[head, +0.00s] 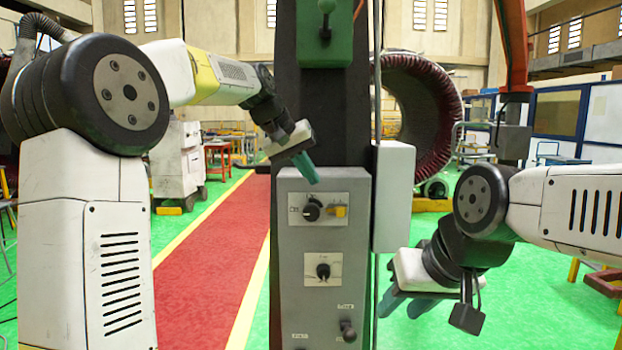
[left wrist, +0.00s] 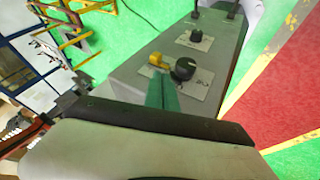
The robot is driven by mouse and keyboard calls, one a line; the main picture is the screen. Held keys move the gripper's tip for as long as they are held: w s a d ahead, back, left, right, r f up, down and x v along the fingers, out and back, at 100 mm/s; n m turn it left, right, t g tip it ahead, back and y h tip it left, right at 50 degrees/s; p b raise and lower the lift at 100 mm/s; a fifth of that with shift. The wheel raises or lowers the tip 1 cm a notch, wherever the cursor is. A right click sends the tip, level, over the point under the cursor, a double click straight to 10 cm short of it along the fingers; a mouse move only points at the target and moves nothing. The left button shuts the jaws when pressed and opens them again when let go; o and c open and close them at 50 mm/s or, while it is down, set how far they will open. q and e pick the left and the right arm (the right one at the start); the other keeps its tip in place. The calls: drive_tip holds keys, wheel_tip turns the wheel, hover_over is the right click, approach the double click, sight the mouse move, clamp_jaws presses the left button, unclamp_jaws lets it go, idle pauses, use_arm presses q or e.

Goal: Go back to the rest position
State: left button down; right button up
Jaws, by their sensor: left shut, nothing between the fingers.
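My left gripper (head: 305,168) is in front of the upper part of the grey control panel (head: 322,235) in the head view. Its green fingers are shut and empty, pointing down to the right, above the black rotary knob (head: 311,211) and the yellow switch (head: 340,211). In the left wrist view the shut fingers (left wrist: 162,92) overlap the panel beside the yellow switch (left wrist: 156,60) and black knob (left wrist: 183,69); I cannot tell whether they touch it. My right gripper (head: 403,303) is low at the right, with blue-green fingers pointing down-left, apart from the panel. Nothing shows in its fingers.
A dark column with a green box (head: 324,35) rises behind the panel. A grey box (head: 393,197) juts from the column's right side. A large ring-shaped stator (head: 418,115) stands behind. A second knob (head: 323,271) and small levers sit lower on the panel.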

use_arm(q)
drive_tip(key=s+a+f+y, duration=0.1)
drive_tip(key=s+a+f, duration=0.3)
drive_tip(key=s, duration=0.6)
drive_tip(key=s+a+f+t+y, duration=0.1)
drive_tip(key=s+a+f, duration=0.4)
drive_tip(key=s, duration=0.5)
drive_tip(key=s+a+f+y, duration=0.1)
drive_tip(key=s+a+f, duration=0.4)
drive_tip(key=s, duration=0.5)
drive_tip(key=shift+f+n+t+y, duration=0.3)
drive_tip(key=shift+f, duration=0.1)
drive_tip(key=shift+a, duration=0.1)
